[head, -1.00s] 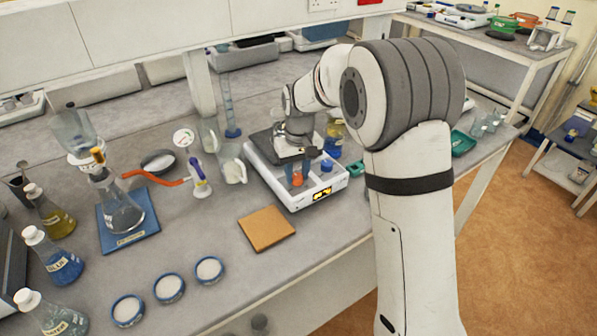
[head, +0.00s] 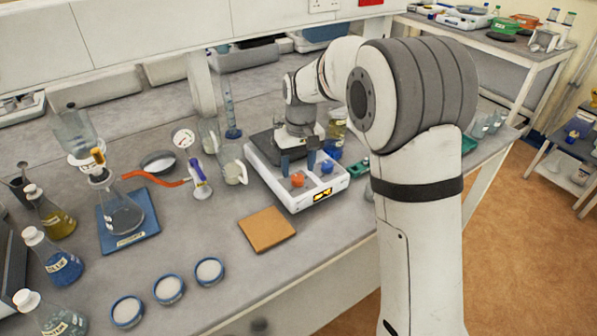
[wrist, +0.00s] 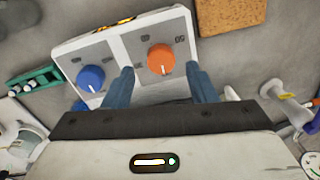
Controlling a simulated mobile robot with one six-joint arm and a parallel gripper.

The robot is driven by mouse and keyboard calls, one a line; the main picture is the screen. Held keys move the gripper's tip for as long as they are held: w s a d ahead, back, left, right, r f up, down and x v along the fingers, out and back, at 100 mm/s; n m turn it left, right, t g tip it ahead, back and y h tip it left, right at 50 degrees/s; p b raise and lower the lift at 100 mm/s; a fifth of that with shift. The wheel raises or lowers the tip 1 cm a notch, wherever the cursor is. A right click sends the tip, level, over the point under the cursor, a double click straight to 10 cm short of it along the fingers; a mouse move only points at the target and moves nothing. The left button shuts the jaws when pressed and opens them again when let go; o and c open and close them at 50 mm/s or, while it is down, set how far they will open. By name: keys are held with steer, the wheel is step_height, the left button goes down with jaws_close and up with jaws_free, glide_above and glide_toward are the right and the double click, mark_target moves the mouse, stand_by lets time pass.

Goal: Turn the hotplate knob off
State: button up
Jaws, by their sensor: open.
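The white hotplate (head: 318,190) stands on the bench. Its front has an orange knob (head: 297,180) and a blue knob (head: 327,167). The wrist view shows the orange knob (wrist: 161,59) between and just past my fingertips, its white mark pointing towards my gripper. The blue knob (wrist: 90,78) lies left of my left finger, its mark also pointing towards my gripper. My gripper (wrist: 160,74) is open and empty, with a blue finger on either side of the orange knob and a gap to each. In the head view my gripper (head: 298,161) is over the hotplate's front.
A lit yellow display (head: 322,195) is on the hotplate's front edge. A brown square board (head: 267,229) lies in front of it. A glass beaker (head: 232,165) stands to the left, and a flask of yellow liquid (head: 337,128) behind. Small dishes (head: 169,289) lie front left.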

mark_target(299, 176)
step_height(299, 176, up, 5)
steer(key=shift+d+r, duration=0.1)
steer(key=shift+d, duration=0.05)
stand_by(0.4)
